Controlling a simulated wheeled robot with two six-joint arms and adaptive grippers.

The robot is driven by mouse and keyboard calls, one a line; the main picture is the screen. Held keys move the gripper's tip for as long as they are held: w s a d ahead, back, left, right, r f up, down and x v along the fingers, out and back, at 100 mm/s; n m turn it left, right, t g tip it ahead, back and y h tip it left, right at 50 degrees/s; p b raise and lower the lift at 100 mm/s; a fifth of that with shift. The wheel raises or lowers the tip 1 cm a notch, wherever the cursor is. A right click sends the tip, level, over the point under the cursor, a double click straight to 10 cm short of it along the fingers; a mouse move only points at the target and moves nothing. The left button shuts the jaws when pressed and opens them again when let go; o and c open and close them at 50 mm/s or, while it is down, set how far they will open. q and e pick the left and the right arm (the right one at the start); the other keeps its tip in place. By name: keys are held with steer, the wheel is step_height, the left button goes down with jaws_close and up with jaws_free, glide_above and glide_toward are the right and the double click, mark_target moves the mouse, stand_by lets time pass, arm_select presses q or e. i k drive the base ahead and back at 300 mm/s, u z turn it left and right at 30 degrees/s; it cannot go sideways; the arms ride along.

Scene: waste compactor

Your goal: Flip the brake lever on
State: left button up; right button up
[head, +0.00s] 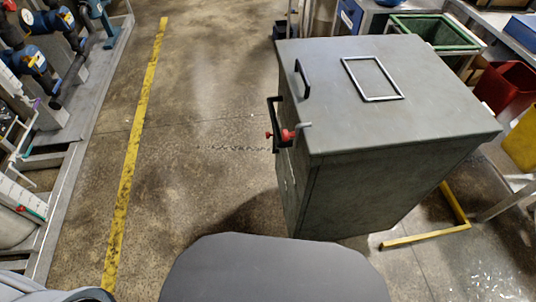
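The grey waste compactor (385,110) stands right of the middle in the head view, seen from above. On its left side, near the top edge, are a black bar handle (273,112) and small red-tipped parts. One red piece (289,135) sits on a short metal rod that sticks out past the top edge. A smaller red knob (268,134) is just left of it. I cannot tell which of these is the brake lever or its position. Neither of my grippers is in view, and nothing touches the compactor's red parts.
A yellow floor line (133,150) runs along the left. Machinery with blue motors (45,22) stands beyond it. A green-rimmed bin (437,30), a red bin (506,88) and a yellow bin (522,140) are at the right. Floor (200,120) left of the compactor is clear.

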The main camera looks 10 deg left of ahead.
mark_target(275, 150)
steer(key=u, duration=0.8)
steer(key=i, duration=0.65)
steer(key=z, duration=1.35)
steer(key=k, duration=1.2)
steer(key=u, duration=0.55)
steer(key=i, duration=1.65)
steer(key=z, duration=0.65)
